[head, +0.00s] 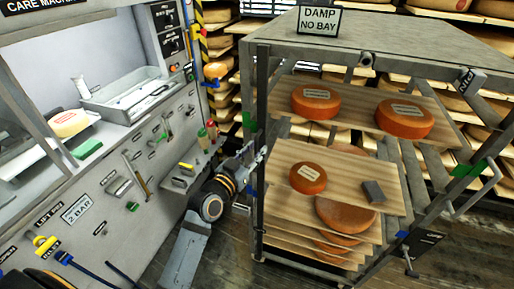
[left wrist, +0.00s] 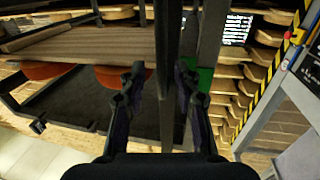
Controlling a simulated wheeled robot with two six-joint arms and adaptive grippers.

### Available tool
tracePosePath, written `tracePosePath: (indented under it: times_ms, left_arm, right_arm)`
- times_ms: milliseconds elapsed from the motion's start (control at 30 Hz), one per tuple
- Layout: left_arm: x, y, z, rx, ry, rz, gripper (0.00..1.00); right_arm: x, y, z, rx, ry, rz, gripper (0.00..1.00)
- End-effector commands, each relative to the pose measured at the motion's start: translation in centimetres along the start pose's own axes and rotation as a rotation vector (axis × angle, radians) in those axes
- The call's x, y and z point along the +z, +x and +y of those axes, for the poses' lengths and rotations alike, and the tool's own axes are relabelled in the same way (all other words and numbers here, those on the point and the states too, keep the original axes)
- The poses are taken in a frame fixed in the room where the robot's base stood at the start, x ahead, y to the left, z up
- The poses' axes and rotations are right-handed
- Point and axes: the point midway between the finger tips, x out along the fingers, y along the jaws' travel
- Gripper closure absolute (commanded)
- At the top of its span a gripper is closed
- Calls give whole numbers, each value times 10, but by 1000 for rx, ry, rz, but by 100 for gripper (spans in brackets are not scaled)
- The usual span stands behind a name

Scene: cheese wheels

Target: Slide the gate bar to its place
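The rack (head: 400,50) stands right of centre in the head view, with cheese wheels on its boards. My left gripper (head: 257,160) is at the rack's front left upright. In the left wrist view, my left gripper (left wrist: 160,68) is open, its fingers on either side of a thin dark upright bar (left wrist: 167,110). The right finger looks close to the bar; contact cannot be told. I cannot tell for sure whether this is the gate bar. A green mark (left wrist: 205,80) shows just behind the right finger. My right gripper is out of view.
A grey care machine (head: 100,190) with levers and knobs fills the left. A green mark (head: 468,170) is on the rack's right side. A "DAMP NO BAY" sign (head: 319,21) stands on top. Shelves of cheese stand behind. A strip of floor shows between machine and rack.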

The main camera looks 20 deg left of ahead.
Motion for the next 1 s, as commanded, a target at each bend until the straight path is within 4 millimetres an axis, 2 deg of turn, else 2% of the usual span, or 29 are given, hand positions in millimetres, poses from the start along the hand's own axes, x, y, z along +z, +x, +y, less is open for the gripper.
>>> tracePosePath:
  times_ms: [133, 433, 667, 1000]
  left_arm:
    - [-1, 14, 0, 0, 0, -1, 68]
    - [0, 17, 0, 0, 1, -1, 68]
    - [0, 17, 0, -1, 1, -1, 99]
    - [0, 17, 0, -1, 1, -1, 100]
  right_arm:
    - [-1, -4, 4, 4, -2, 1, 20]
    - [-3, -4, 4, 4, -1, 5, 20]
    - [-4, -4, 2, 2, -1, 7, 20]
    - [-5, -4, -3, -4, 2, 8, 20]
